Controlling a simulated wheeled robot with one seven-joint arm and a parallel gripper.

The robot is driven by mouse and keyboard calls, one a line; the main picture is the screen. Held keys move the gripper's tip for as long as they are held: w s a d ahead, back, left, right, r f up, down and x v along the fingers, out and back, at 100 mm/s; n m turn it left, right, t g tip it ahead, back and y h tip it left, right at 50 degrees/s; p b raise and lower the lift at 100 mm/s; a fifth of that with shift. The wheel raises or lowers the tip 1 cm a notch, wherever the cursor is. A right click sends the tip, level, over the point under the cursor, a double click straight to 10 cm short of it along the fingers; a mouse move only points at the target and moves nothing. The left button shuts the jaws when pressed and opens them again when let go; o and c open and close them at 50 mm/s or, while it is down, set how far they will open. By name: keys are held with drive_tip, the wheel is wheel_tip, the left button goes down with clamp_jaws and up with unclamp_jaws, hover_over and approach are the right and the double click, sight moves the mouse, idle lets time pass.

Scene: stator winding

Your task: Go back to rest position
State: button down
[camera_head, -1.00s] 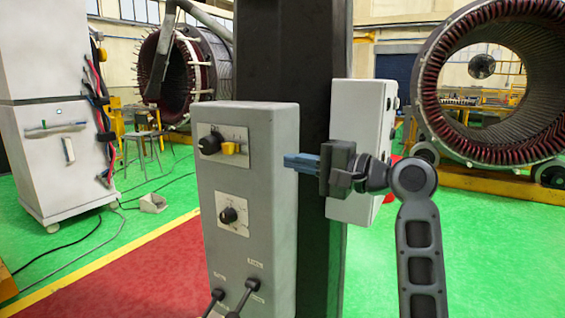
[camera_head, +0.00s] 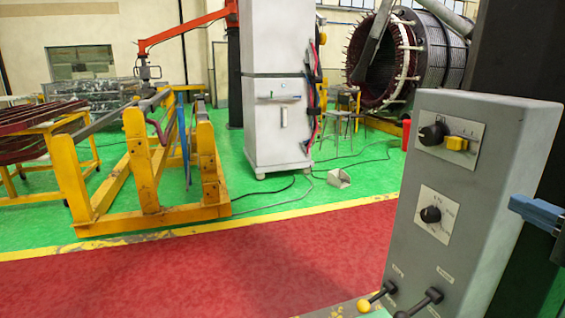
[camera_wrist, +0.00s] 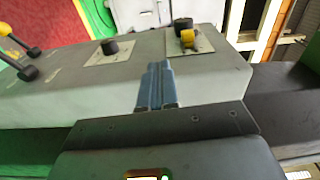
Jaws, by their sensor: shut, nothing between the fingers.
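My gripper (camera_head: 537,212) shows at the right edge of the head view, with its blue fingers pointing left and the rest of the arm cut off. In the wrist view its blue fingers (camera_wrist: 158,70) lie together, with nothing between them. The grey control box (camera_head: 480,190) stands just left of the gripper. On its face are a black knob with a yellow block (camera_head: 455,143), a lower black knob (camera_head: 431,214), and two levers at the bottom, one yellow-tipped (camera_head: 365,304). The wrist view also shows the control box (camera_wrist: 220,85) below and beyond the fingers.
A dark column (camera_head: 512,70) stands behind the control box. A white cabinet (camera_head: 277,130) with cables is at the middle back, and a stator (camera_head: 440,50) is behind it to the right. A yellow frame (camera_head: 140,165) stands left. The red floor strip (camera_head: 230,265) is clear.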

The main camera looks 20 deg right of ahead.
drive_tip(key=s+a+f+n+g+h, duration=0.15)
drive_tip(key=s+a+f, duration=0.25)
drive_tip(key=a+f, duration=0.4)
drive_tip(key=s+a+f+n+g+h, duration=0.15)
drive_tip(key=s+a+f, duration=0.35)
drive_tip(key=f, duration=0.6)
drive_tip(key=s+a+n+y, duration=0.1)
drive_tip(key=s+a+n, duration=0.5)
drive_tip(key=s, duration=0.4)
drive_tip(key=s+a+n+y, duration=0.2)
drive_tip(key=s+a+n, duration=0.4)
drive_tip(key=s+n, duration=0.2)
drive_tip(key=shift+s+a+f+n, duration=0.15)
drive_tip(key=shift+s+a+n, duration=0.25)
drive_tip(key=shift+s, duration=0.45)
